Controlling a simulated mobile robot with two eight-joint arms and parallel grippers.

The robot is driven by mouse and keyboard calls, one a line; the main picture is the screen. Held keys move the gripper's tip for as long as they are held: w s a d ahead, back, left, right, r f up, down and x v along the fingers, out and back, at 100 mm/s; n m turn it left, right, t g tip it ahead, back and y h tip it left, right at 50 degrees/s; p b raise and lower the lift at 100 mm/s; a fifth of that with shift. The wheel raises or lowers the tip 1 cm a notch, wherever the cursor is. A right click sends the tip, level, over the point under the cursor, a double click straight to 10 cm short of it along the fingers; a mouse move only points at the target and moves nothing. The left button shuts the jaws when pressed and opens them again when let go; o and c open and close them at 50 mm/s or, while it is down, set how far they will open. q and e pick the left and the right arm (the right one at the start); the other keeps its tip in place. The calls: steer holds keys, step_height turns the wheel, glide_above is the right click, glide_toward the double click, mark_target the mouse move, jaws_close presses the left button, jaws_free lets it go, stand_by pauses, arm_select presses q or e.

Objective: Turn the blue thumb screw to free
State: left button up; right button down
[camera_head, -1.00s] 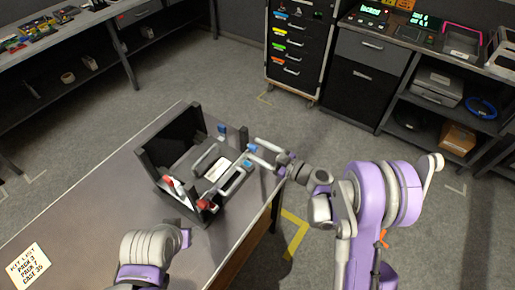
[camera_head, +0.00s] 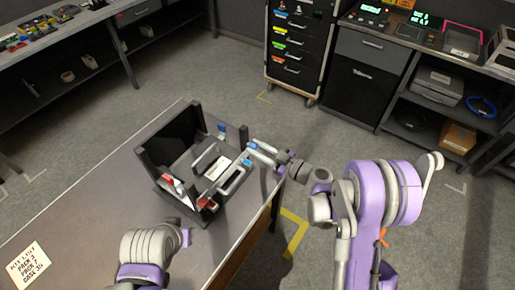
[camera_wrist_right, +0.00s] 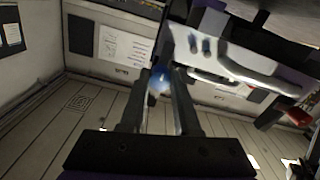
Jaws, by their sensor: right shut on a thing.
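The blue thumb screw (camera_wrist_right: 159,81) shows between the two finger ends of my right gripper (camera_wrist_right: 158,95) in the right wrist view. The gripper is shut on it, and the fingers hide part of it. In the head view my right gripper (camera_head: 252,153) reaches from the right to the right side of a dark open frame (camera_head: 160,158) on the table. A blue spot (camera_head: 247,162) shows there at the fingertips, beside a grey handled unit (camera_head: 232,180). My left gripper (camera_head: 185,237) is at the table's front, apart from the frame; its fingers are not clear.
Another blue part (camera_head: 222,128) sits at the frame's back corner. Red parts (camera_head: 206,203) sit at its front. A kit list card (camera_head: 28,263) lies on the grey table (camera_head: 100,215). The table top left of the frame is clear. A drawer cabinet (camera_head: 293,45) stands behind.

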steer(key=m+b, duration=0.2)
steer(key=m, duration=0.2)
steer(key=shift+f, duration=0.1)
arm_select(q)
steer(key=shift+g, duration=0.3)
steer(key=shift+s+f+b, duration=0.4)
steer(key=shift+f+b, duration=0.6)
steer(key=shift+f, duration=0.6)
steer(key=shift+s+f+b, duration=0.4)
steer(key=shift+f+b, duration=0.6)
steer(key=shift+f, duration=0.6)
steer(key=shift+s+f+b, duration=0.4)
steer(key=shift+f+b, duration=0.6)
steer(key=shift+f, duration=0.6)
arm_select(e)
steer(key=shift+m, duration=6.8)
steer(key=c, duration=0.6)
jaws_free()
steer(key=shift+d, duration=0.15)
